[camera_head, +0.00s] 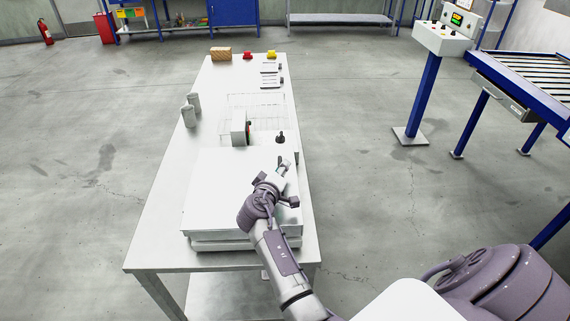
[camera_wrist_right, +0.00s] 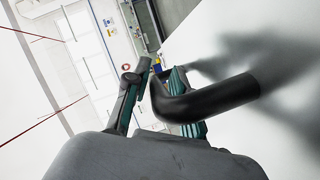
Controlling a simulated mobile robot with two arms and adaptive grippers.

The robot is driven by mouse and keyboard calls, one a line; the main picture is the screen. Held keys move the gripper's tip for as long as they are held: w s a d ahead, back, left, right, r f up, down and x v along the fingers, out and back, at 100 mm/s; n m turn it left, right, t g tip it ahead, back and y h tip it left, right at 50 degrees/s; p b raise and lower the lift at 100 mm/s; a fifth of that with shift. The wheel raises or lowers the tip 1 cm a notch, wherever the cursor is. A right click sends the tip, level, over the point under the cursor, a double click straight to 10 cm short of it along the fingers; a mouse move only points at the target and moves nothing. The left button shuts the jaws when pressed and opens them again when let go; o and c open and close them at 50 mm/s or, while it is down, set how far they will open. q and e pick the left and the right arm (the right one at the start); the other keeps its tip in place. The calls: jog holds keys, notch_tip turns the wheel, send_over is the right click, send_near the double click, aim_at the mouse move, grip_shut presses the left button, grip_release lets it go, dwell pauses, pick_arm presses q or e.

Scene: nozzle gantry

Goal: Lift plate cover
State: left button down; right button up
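The plate cover (camera_head: 215,190) is a wide, flat white slab lying level on a stack at the near end of the white table. My right gripper (camera_head: 285,168) is over its right-hand part, pointing away from me. In the right wrist view a black bent handle (camera_wrist_right: 205,100) rises from a white surface (camera_wrist_right: 285,40). The fingers of my right gripper (camera_wrist_right: 160,85) stand apart on either side of the handle's bend, with a small gap showing. The handle hides part of one finger. My left gripper is not in view.
A control post (camera_head: 423,95) and a roller conveyor (camera_head: 520,72) stand at right. Open floor lies between.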

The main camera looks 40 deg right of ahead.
jog(key=shift+s+a+r, duration=0.15)
jog(key=shift+a, duration=0.1)
grip_shut()
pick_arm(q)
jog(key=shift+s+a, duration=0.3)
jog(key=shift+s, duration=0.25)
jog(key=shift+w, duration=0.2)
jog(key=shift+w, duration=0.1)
pick_arm(e)
jog(key=shift+d+r, duration=0.1)
